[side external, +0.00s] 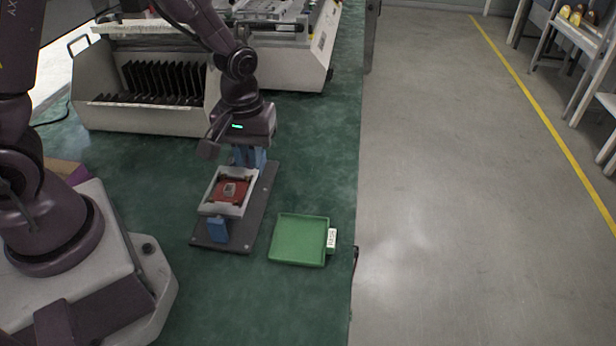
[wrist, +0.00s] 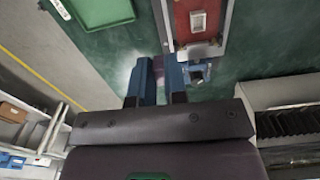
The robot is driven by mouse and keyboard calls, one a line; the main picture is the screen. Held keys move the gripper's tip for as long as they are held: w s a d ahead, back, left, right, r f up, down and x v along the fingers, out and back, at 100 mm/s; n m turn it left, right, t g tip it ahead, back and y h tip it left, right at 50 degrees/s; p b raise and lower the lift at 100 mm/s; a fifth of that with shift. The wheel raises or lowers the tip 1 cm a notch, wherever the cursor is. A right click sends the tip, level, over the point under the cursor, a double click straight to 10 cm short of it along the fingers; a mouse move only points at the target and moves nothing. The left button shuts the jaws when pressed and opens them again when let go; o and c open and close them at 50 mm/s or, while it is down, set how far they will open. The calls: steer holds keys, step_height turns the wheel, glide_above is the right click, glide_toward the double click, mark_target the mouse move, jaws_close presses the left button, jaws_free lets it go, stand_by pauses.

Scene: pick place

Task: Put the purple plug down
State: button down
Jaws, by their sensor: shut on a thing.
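My gripper (side external: 250,157) is at the back end of the fixture in the side view, low over the bench. In the wrist view its two blue fingers (wrist: 157,65) point away from the camera and are shut on the purple plug (wrist: 158,72). Only a small dark purple part of the plug shows between the fingers. The side view does not show the plug clearly. Whether it touches the bench or the fixture I cannot tell.
A dark plate (side external: 206,243) carries a pale frame (side external: 245,201) around a red board (side external: 231,191), with a blue block (side external: 218,230) at its front. A green tray (side external: 299,263) with a white label lies right of it. A slotted rack (side external: 145,118) stands behind left.

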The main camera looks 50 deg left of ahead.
steer(key=w+f, duration=0.4)
steer(key=w, duration=0.5)
glide_above(313, 185)
steer(key=f, duration=0.5)
steer(key=shift+s+f, duration=0.1)
steer(key=shift+s, duration=0.15)
steer(key=shift+w+f, duration=0.2)
steer(key=shift+f, duration=1.65)
steer(key=shift+f, duration=0.1)
steer(key=c, duration=1.2)
jaws_free()
steer(key=shift+o, duration=0.2)
